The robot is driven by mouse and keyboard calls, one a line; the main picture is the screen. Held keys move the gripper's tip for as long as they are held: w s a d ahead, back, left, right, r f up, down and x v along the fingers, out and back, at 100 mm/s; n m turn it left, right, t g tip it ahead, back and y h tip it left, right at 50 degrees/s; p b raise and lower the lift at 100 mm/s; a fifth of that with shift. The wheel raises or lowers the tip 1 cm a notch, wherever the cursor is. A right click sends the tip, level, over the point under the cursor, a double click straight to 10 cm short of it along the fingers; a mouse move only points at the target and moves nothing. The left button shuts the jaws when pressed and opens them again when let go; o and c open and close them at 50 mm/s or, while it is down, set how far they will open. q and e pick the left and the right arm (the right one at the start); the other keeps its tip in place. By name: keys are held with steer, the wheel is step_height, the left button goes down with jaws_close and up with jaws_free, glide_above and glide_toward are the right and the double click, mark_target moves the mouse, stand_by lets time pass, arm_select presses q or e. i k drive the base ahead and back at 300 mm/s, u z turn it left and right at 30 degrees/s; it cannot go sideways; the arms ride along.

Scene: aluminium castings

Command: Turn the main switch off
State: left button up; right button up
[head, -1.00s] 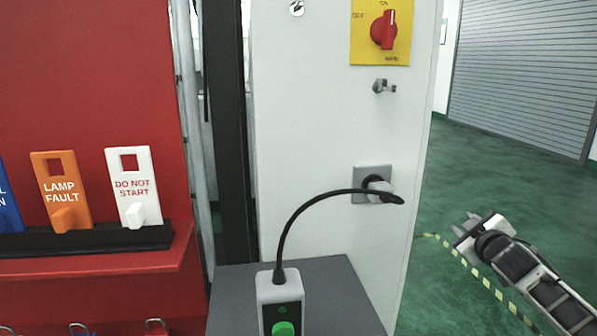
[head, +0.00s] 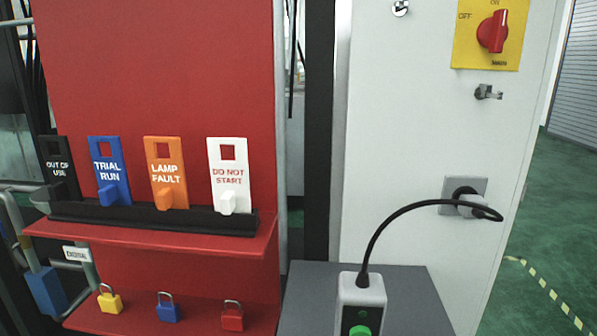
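The main switch (head: 492,31) is a red rotary knob on a yellow plate (head: 464,50) at the top right of the white cabinet panel (head: 410,110). The plate reads OFF at its left and ON at its top. The red handle stands nearly upright, towards ON. Neither of my grippers shows in the head view now.
A metal hasp (head: 488,92) and a grey socket with a plug (head: 465,196) sit below the switch. Left, a red board holds several tags and padlocks (head: 232,317) on shelves.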

mark_target(491, 32)
steer(key=k, duration=0.85)
steer(key=u, duration=0.4)
steer(key=i, duration=0.45)
steer(key=z, duration=0.4)
